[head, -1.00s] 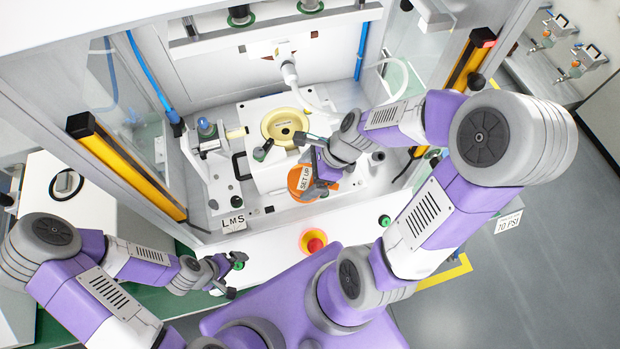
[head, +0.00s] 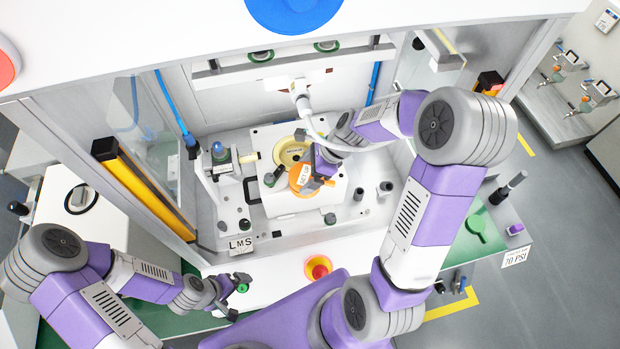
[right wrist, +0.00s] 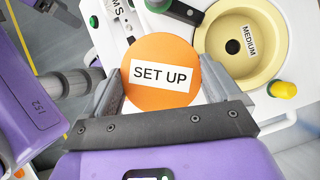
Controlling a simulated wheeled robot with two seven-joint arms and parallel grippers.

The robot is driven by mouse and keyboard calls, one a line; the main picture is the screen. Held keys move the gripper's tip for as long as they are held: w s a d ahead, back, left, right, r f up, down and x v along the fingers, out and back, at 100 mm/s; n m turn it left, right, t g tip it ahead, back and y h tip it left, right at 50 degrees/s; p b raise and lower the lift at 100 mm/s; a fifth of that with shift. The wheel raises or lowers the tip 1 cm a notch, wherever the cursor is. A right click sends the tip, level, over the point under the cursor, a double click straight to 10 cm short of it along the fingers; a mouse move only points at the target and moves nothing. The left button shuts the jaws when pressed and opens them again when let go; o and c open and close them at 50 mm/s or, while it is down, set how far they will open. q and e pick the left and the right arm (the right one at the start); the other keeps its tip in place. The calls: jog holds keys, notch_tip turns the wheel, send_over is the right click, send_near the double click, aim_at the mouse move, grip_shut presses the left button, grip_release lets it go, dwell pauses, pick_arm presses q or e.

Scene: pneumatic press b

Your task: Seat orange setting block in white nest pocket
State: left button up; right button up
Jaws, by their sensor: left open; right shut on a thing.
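The orange setting block (head: 301,188), a round piece labelled "SET UP", is held by my right gripper (head: 310,182). In the right wrist view the block (right wrist: 160,52) sits between the two fingers of the gripper (right wrist: 165,92). The white nest (head: 262,205) stands inside the press and carries a cream ring (head: 290,150) labelled "MEDIUM" with a dark centre hole. The block is at the ring's near side and overlaps its edge in the head view. In the right wrist view the ring (right wrist: 268,68) is right of the block. My left gripper (head: 238,300) is open and empty, outside the press.
A yellow light-curtain post (head: 140,188) stands left of the opening. A red button (head: 318,267) is in front. A white hose (head: 350,148) curves near my right arm. Black knobs (head: 358,194) stand right of the nest. A yellow-capped post (right wrist: 283,90) is beside the ring.

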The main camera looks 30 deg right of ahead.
jog(key=w, duration=0.2)
jog(key=w+d+p, duration=0.1)
jog(key=w, duration=0.1)
jog(key=shift+w, duration=0.1)
jog(key=w+d, duration=0.2)
jog(key=w, duration=0.6)
jog(key=shift+f, duration=0.2)
jog(key=shift+d, duration=0.1)
jog(key=shift+f+b, duration=1.05)
jog(key=shift+f, duration=0.75)
jog(key=o, duration=1.1)
jog(key=shift+s, duration=0.1)
jog(key=v, duration=0.7)
jog(key=shift+r+b, duration=0.25)
jog(key=shift+b, duration=0.05)
jog(key=shift+s+f, duration=0.1)
